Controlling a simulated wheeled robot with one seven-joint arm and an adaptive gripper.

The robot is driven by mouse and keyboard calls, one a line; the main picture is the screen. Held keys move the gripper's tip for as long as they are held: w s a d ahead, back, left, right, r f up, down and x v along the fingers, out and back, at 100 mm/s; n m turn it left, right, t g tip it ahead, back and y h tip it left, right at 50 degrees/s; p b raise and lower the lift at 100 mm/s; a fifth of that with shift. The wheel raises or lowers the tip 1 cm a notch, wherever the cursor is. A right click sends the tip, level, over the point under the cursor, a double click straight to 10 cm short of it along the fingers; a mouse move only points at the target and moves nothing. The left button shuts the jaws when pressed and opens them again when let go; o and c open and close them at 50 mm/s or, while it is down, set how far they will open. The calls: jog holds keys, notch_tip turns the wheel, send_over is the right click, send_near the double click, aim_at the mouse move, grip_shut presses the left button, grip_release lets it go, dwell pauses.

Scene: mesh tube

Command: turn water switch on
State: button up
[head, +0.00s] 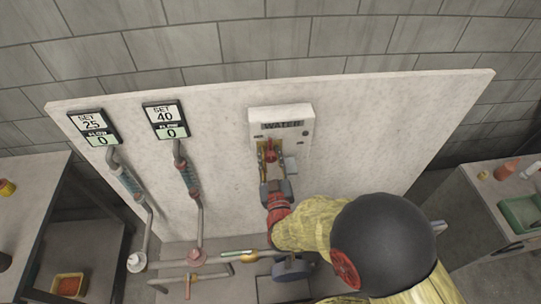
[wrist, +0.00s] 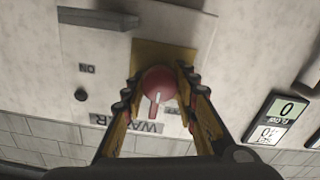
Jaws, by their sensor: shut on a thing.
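The water switch is a red knob (head: 270,154) on a yellow plate, set in a white box (head: 304,118) labelled WATER on the upright panel. In the wrist view the red knob (wrist: 157,86) sits between the two fingers on its yellow plate (wrist: 165,53). My gripper (head: 269,160) reaches up to the box from below. In the wrist view my gripper (wrist: 157,88) is shut on the knob, with a finger at each side. The knob's pale pointer line runs toward the WATER lettering. ON and OFF labels show on either side of it, partly hidden by a finger.
Two displays, SET 25 (head: 93,122) and SET 40 (head: 166,115), both show flow 0 above pipes on the panel (head: 385,115). Pipes with valves run low in front. A table (head: 28,185) stands at left. A counter with a green tray (head: 522,212) stands at right.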

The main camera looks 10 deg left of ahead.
jog(key=c, duration=0.5)
jog(key=shift+m+b, duration=0.3)
jog(key=shift+b, duration=0.05)
jog(key=m+b, duration=0.3)
jog(key=b, duration=0.1)
jog(key=shift+f+m, duration=0.15)
jog(key=shift+m, duration=0.15)
jog(key=m+b, duration=0.4)
jog(key=b, duration=0.1)
jog(key=shift+d+m, duration=0.1)
jog(key=shift+m, duration=0.2)
jog(key=m+b, duration=0.5)
jog(key=b, duration=0.1)
jog(key=shift+d+f, duration=0.1)
jog(key=shift+w+m+b, duration=0.1)
jog(key=shift+m+b, duration=1.1)
jog(key=shift+m, duration=0.8)
